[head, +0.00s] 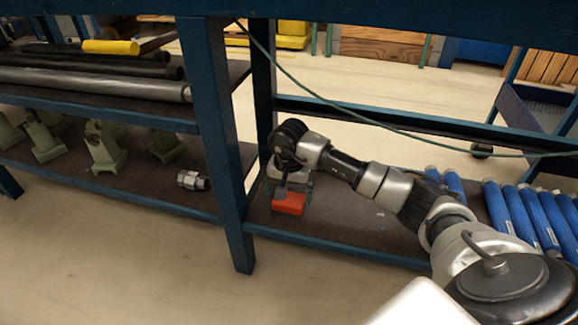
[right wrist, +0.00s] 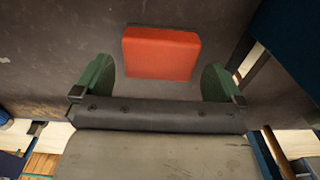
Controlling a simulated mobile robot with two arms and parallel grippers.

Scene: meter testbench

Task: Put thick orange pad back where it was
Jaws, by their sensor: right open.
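The thick orange pad (head: 289,203) lies on the dark lower shelf near the blue front post in the head view. In the right wrist view the orange pad (right wrist: 160,53) rests on the shelf between and beyond the fingertips. My right gripper (head: 290,186) is above and beside the pad, with its fingers spread. In the right wrist view my right gripper (right wrist: 160,82) shows its two green fingers on either side, open and empty, with a gap around the pad. My left gripper is not in view.
Blue cylinders (head: 520,215) lie on the same shelf (head: 345,225) to the right. A blue post (head: 215,140) stands just left of the pad. Metal fittings (head: 105,145) and dark pipes (head: 95,85) fill the left shelves. A green cable (head: 380,125) hangs across above my right arm.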

